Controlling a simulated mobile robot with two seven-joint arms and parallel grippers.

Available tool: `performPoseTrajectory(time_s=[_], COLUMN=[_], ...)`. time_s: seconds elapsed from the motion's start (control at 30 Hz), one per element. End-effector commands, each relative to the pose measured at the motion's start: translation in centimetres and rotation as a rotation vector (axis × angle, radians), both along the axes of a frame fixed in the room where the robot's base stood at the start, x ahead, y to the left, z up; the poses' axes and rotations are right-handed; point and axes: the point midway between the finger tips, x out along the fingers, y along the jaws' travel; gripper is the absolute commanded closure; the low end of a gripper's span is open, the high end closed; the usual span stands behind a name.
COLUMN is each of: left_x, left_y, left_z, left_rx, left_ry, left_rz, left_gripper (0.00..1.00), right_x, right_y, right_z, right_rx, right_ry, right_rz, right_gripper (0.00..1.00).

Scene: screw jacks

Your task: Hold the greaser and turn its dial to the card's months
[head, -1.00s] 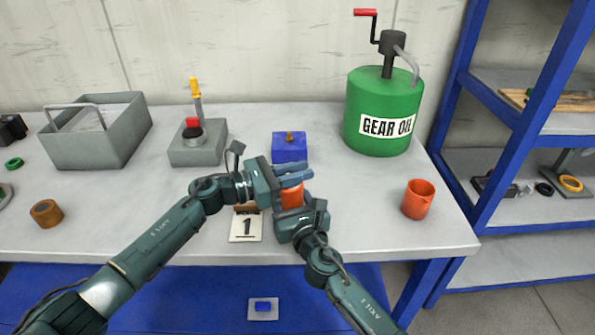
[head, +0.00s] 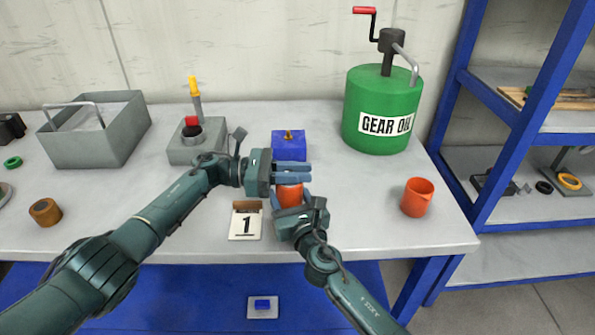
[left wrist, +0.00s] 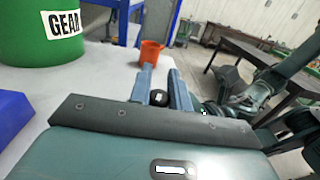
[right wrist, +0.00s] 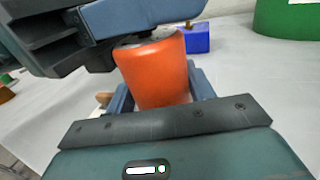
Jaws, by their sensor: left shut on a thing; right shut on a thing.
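The orange greaser (head: 289,196) stands upright on the table, and it also fills the middle of the right wrist view (right wrist: 156,75). My right gripper (head: 293,203) is shut on its body. My left gripper (head: 306,172) is over the greaser's top, its fingers shut on the dark dial (left wrist: 159,97), which shows between them in the left wrist view. The dial's markings are too small to read. The card (head: 246,222) stands just left of the greaser and shows the number 1.
A blue block with a brass fitting (head: 289,146) sits close behind the grippers. A grey switch box (head: 196,150), a grey open tray (head: 95,145), a green gear oil drum (head: 376,112) and an orange cup (head: 418,198) stand around. The table front right is clear.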

Motion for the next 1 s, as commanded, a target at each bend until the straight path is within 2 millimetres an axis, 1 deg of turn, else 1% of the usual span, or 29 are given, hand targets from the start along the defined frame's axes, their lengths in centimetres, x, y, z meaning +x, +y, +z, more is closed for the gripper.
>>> performPoseTrajectory(time_s=[0.13,0.17,0.4,0.63,0.73,0.87,1.0], left_x=[0.0,0.0,0.0,0.0,0.1,0.2,0.4], left_y=[0.0,0.0,0.0,0.1,0.7,2.6,5.7], left_z=[-0.1,-0.1,-0.1,-0.1,-0.1,-0.1,-0.1], left_rx=[0.003,0.003,0.002,0.001,0.002,0.002,0.002], left_ry=[0.002,0.002,0.002,0.001,0.001,0.001,0.002], left_rz=[0.001,0.001,0.001,0.001,0.003,0.004,0.005], left_gripper=[1.0,0.79,0.59,0.59,0.59,0.59,0.59], right_x=[-0.1,-0.1,-0.1,0.0,0.0,0.0,0.0], right_y=[0.1,0.1,0.1,0.1,0.1,0.1,0.0], right_z=[-0.1,-0.1,-0.1,-0.1,-0.1,-0.1,-0.1], right_rx=[0.0,0.0,0.001,0.0,0.0,0.001,0.001], right_ry=[0.001,0.001,0.001,0.002,0.002,0.003,0.003], right_rz=[0.002,0.002,0.001,0.001,0.001,0.001,0.001], right_gripper=[0.77,0.77,0.77,0.77,0.77,0.77,0.77])
